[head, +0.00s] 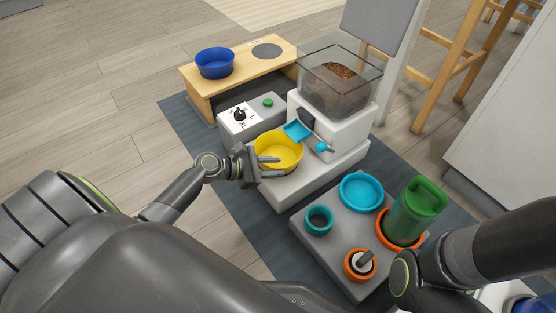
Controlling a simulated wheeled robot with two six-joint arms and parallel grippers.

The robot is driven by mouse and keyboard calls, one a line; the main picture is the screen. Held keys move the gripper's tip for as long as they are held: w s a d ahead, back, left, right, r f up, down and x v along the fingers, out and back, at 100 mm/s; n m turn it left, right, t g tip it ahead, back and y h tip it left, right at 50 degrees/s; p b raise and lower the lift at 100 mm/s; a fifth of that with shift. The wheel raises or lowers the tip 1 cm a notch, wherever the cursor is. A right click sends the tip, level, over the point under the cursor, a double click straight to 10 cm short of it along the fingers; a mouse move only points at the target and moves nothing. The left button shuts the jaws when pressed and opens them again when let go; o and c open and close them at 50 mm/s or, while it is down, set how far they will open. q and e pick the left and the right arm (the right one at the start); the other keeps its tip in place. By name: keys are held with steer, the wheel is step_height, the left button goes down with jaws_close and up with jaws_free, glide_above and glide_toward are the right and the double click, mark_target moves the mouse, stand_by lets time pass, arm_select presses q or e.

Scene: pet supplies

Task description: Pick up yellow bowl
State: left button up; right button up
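The yellow bowl (285,148) sits on the light grey base of the food dispenser (345,125), under its blue chute (298,131). My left gripper (280,167) is at the bowl's near left side with its two fingers apart. One finger overlaps the bowl's side in the picture and the other lies lower, near the bowl's bottom edge. I cannot tell whether either finger touches the bowl. My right arm comes in at the lower right, and its fingers do not show.
A wooden stand (240,70) holds a blue bowl (215,63) at the back left.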

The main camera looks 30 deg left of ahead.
arm_select(q)
steer(key=shift+b+x, duration=0.55)
steer(key=shift+x, duration=0.7)
jaws_close()
steer(key=shift+r, duration=0.15)
